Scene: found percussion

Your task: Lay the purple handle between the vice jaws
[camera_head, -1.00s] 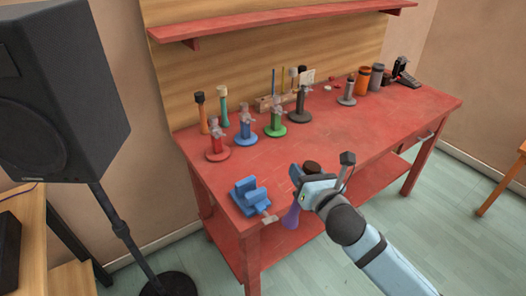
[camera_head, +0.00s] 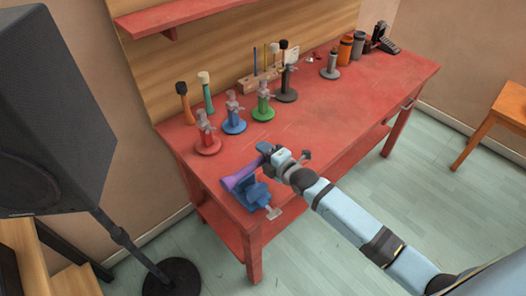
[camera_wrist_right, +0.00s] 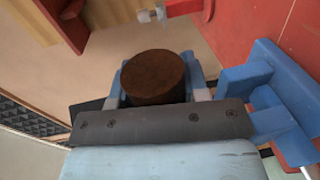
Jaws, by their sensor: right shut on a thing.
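The purple handle (camera_head: 241,176) is gripped by my right gripper (camera_head: 266,152) and points down-left from it in the head view. It appears just behind the blue vice (camera_head: 258,197) at the bench's front left corner; whether it touches the vice or lies between the jaws I cannot tell. In the right wrist view a round brown end (camera_wrist_right: 153,77) shows between the blue fingers, seemingly the end of the held piece; the purple part is hidden there. The blue vice (camera_wrist_right: 283,97) is at the right of that view, beside the gripper. My left gripper is out of view.
Red (camera_head: 207,140), blue (camera_head: 234,119) and green (camera_head: 263,106) stands line the bench behind the vice. Two sticks stand behind them, one with a dark head (camera_head: 184,100). A mallet rack (camera_head: 262,80) is at the back. The red bench's (camera_head: 345,105) middle right is clear.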

